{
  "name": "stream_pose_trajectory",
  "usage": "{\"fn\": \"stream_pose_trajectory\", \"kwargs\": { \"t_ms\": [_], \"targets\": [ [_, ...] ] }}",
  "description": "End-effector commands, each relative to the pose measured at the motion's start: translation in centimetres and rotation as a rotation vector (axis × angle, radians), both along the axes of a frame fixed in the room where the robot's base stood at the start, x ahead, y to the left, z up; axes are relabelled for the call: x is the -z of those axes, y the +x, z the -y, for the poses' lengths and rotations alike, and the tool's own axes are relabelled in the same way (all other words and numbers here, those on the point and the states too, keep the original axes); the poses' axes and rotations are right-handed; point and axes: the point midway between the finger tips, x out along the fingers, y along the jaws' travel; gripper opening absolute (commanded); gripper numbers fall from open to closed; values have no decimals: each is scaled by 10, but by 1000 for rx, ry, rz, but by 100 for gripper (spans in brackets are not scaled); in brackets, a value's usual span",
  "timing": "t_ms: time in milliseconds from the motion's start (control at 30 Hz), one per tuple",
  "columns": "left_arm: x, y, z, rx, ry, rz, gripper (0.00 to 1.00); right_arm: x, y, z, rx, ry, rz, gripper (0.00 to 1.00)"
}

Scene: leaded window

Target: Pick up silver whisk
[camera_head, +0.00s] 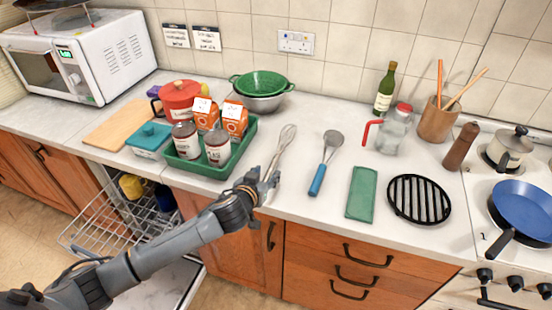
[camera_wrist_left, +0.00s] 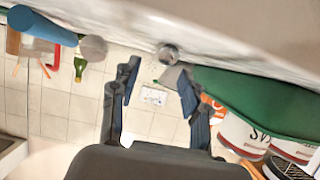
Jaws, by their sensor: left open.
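The silver whisk (camera_head: 285,142) lies on the light worktop, just right of the green tray, with its wire head pointing away from me. Its handle runs toward my left gripper (camera_head: 268,180), which partly hides the near end. My left gripper is open, low at the worktop's front edge beside the handle. In the left wrist view, the fingers (camera_wrist_left: 158,85) stand apart with nothing clasped between them. A round silver end, seemingly the whisk handle (camera_wrist_left: 168,54), shows beyond and between the fingertips. I cannot tell whether the fingers touch the whisk.
The green tray (camera_head: 212,171) holds jars and orange cartons left of the whisk. A green colander (camera_head: 262,85) stands behind. An open dishwasher rack (camera_head: 120,215) is below left.

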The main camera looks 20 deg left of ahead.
Motion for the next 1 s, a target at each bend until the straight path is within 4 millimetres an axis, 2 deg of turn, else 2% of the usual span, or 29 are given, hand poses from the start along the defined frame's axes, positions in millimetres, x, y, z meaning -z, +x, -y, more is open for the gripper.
{"fn": "stream_pose_trajectory", "kwargs": {
  "t_ms": [233,400,700,767,933,1000],
  "targets": [
    [5,29,1,0,2,1,46,-14,1,1,1,-2,1,40],
    [15,44,2,0,0,0,46,-15,1,2,2,-1,3,40],
    [17,47,2,1,0,0,46,-15,2,1,2,-1,3,40],
    [17,47,2,1,0,0,36,-15,1,1,2,-1,3,40],
    [17,47,2,1,0,0,1,-15,1,1,2,-1,3,40],
    [17,46,2,1,0,0,0,-15,1,1,2,-1,3,40]
  ]
}}
